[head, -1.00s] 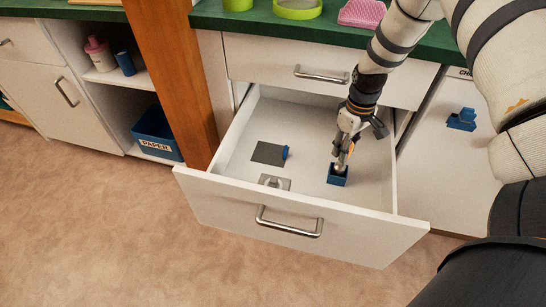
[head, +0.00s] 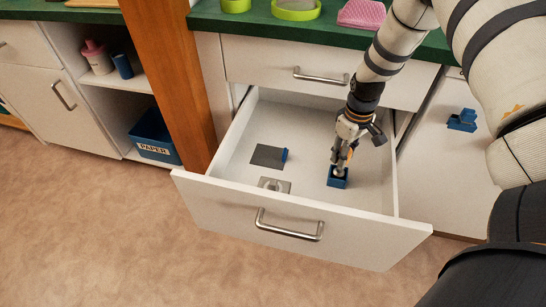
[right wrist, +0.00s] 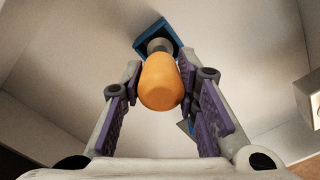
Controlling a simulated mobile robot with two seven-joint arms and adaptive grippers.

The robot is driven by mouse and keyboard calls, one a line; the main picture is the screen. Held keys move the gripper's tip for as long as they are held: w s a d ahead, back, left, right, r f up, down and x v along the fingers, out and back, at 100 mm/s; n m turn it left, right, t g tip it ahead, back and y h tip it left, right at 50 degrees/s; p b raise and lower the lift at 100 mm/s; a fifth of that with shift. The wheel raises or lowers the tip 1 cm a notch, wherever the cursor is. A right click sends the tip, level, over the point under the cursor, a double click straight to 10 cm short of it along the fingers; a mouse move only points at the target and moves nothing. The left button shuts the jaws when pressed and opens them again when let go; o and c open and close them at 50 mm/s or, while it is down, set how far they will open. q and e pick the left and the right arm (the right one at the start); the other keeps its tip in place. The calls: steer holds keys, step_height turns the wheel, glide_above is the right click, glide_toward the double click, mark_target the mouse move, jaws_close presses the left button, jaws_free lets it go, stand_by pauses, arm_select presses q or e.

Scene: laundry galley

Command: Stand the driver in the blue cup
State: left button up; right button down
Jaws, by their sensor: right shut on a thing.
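The blue cup (head: 338,183) is a small square holder on the floor of the open drawer, right of its middle. My right gripper (head: 341,162) points down just above it. In the right wrist view the gripper (right wrist: 160,88) is shut on the driver's orange handle (right wrist: 161,82), between purple pads. The driver's grey part beyond the handle lines up with the opening of the blue cup (right wrist: 147,42) and seems to reach into it; how deep, I cannot tell. My left gripper is not in view.
The open drawer (head: 300,240) has walls around the cup. Left of the cup lie a dark grey sheet (head: 268,156) with a blue piece at its edge and a metal plate (head: 270,184). A wooden post (head: 170,80) stands left of the drawer. The green counter (head: 260,22) is behind.

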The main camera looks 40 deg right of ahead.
steer(key=shift+f+b, duration=0.3)
steer(key=shift+f, duration=0.55)
steer(key=c, duration=1.2)
jaws_free()
steer(key=shift+o, duration=0.2)
step_height(320, 180, up, 12)
steer(key=shift+f, duration=0.1)
